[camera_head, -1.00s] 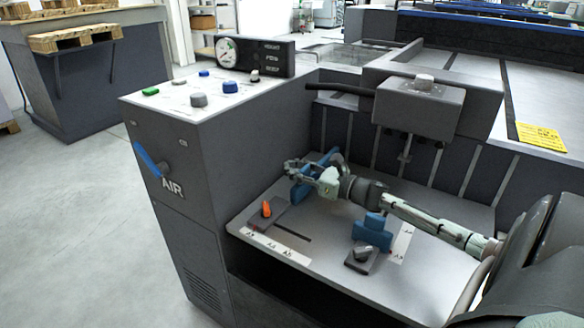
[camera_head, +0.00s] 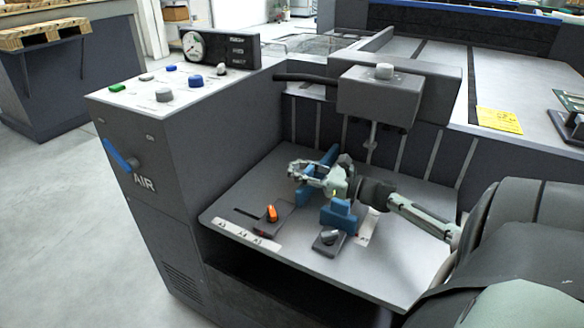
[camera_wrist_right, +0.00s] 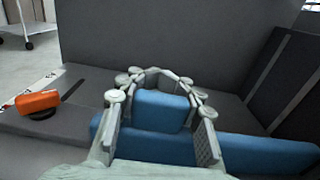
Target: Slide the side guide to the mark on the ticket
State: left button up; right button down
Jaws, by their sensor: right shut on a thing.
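The side guide with the orange knob (camera_head: 271,213) has a blue block (camera_head: 304,196) on a grey base over a slot in the low grey table. My right gripper (camera_head: 308,173) is shut on its blue block. In the right wrist view the fingers (camera_wrist_right: 162,115) stand on both sides of the block (camera_wrist_right: 160,109), and the orange knob (camera_wrist_right: 37,101) lies to the left. A white size strip (camera_head: 246,235) runs along the table's front edge; the knob stands near its right end. The yellow ticket (camera_head: 499,120) lies on the upper table, its print too small to read. My left gripper is not in view.
A second blue guide (camera_head: 339,214) with a grey knob (camera_head: 328,237) stands just right of the held one, by another white strip (camera_head: 366,232). A grey box (camera_head: 385,98) on a post overhangs behind. The control cabinet (camera_head: 150,170) bounds the left side.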

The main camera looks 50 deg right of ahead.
jog(key=shift+s+f, duration=0.1)
jog(key=shift+f, duration=0.05)
jog(key=c, duration=1.5)
grip_release()
jog(key=shift+o, duration=1.4)
jog(key=shift+s+d, duration=0.1)
jog(key=shift+s, duration=0.05)
jog(key=shift+o, duration=1.3)
jog(key=v, duration=1.2)
jog(key=shift+r, duration=0.2)
